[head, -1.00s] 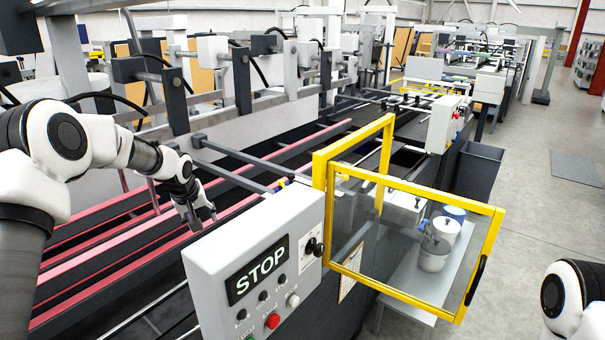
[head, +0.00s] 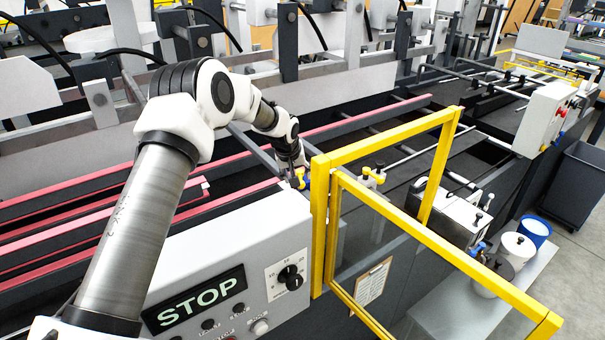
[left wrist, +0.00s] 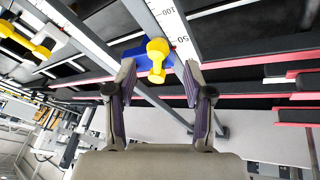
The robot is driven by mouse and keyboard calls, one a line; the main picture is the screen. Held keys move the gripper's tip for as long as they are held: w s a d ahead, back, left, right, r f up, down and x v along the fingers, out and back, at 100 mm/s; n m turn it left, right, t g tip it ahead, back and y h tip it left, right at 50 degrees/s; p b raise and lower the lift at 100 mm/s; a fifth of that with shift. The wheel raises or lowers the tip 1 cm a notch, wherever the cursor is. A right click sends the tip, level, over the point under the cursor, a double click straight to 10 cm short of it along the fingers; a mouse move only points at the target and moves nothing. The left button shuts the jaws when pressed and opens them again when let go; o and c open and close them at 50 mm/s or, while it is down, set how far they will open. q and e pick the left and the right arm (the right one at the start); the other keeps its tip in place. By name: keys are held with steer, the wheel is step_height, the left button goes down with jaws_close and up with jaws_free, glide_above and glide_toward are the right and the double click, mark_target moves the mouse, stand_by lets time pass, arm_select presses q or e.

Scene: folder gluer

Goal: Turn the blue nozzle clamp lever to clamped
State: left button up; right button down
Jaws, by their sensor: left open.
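A blue clamp block (left wrist: 132,60) with a yellow lever (left wrist: 157,56) sits on a grey bar with a printed scale in the left wrist view. My left gripper (left wrist: 160,76) is open, with the yellow lever between and slightly beyond its fingertips. I cannot tell whether the fingers touch it. In the head view the blue and yellow clamp (head: 300,178) shows just below my left gripper (head: 293,166), partly hidden by it. My right gripper is out of view.
A yellow-framed clear guard (head: 322,225) stands open just right of the clamp. Other yellow clamp parts (head: 372,176) sit behind it. The grey control box with a STOP display (head: 195,300) is in front. Red-topped rails (head: 95,215) run to the left.

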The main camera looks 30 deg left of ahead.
mark_target(301, 181)
arm_select(q)
steer(key=x, duration=0.4)
steer(key=shift+w+r+p, duration=0.1)
steer(key=shift+w+p, duration=0.15)
steer(key=shift+p, duration=0.05)
steer(key=shift+w+d, duration=0.1)
steer(key=shift+s+r, duration=0.15)
steer(key=shift+s, duration=0.1)
steer(key=c, duration=0.4)
steer(key=shift+s, duration=0.1)
jaws_close()
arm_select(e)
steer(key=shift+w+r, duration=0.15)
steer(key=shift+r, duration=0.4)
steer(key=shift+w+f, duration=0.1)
